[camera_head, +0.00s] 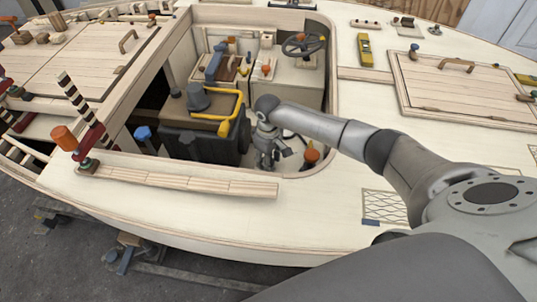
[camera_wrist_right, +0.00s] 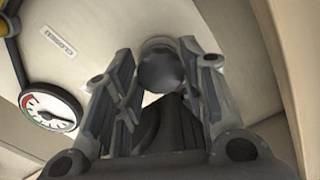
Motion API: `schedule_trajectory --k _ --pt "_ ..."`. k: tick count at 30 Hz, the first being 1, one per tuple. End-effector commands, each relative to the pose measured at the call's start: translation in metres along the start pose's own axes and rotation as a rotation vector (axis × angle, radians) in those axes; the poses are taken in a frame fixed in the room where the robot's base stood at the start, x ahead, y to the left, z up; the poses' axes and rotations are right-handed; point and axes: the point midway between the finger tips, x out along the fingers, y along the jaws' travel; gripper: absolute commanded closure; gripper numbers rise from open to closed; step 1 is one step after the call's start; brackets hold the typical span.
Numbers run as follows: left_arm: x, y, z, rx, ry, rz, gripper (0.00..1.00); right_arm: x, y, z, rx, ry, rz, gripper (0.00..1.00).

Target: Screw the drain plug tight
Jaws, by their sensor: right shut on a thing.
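My right arm reaches down into the open cockpit of the hull, and my right gripper (camera_head: 266,158) is low inside it. In the right wrist view the two fingers of this gripper (camera_wrist_right: 166,72) stand on either side of a dark, rounded thing (camera_wrist_right: 160,72), which I take to be the drain plug. The gripper is shut on it. In the head view the gripper hides the plug. The plug's thread and seat are hidden, so I cannot tell how tight it sits. My left gripper is not in view.
A round gauge (camera_wrist_right: 50,107) is left of the fingers. A dark engine box (camera_head: 205,142) with a yellow pipe (camera_head: 233,112) stands left of my gripper. An orange knob (camera_head: 311,154) is close on its right. The cockpit rim (camera_head: 331,100) surrounds the opening.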

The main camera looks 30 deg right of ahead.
Motion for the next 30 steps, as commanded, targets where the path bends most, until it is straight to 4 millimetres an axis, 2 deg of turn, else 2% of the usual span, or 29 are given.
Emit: schedule_trajectory --k 8,9,13,23,26,30 --pt "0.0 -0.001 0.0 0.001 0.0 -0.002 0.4 0.0 0.0 -0.001 0.003 0.002 0.0 0.86" --pt "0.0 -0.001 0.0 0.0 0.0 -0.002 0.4 0.0 0.0 -0.001 0.003 0.002 0.0 0.58" --pt "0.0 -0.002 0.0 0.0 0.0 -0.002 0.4 0.0 0.0 -0.001 0.003 0.002 0.0 0.41" --pt "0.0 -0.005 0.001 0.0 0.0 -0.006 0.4 -0.001 0.0 0.0 0.002 0.001 0.0 0.4" --pt "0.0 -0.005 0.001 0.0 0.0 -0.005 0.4 -0.008 0.001 -0.001 0.002 0.002 0.0 0.4" --pt "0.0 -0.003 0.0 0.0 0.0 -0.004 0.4 -0.032 0.001 -0.001 0.0 0.005 0.002 0.4"
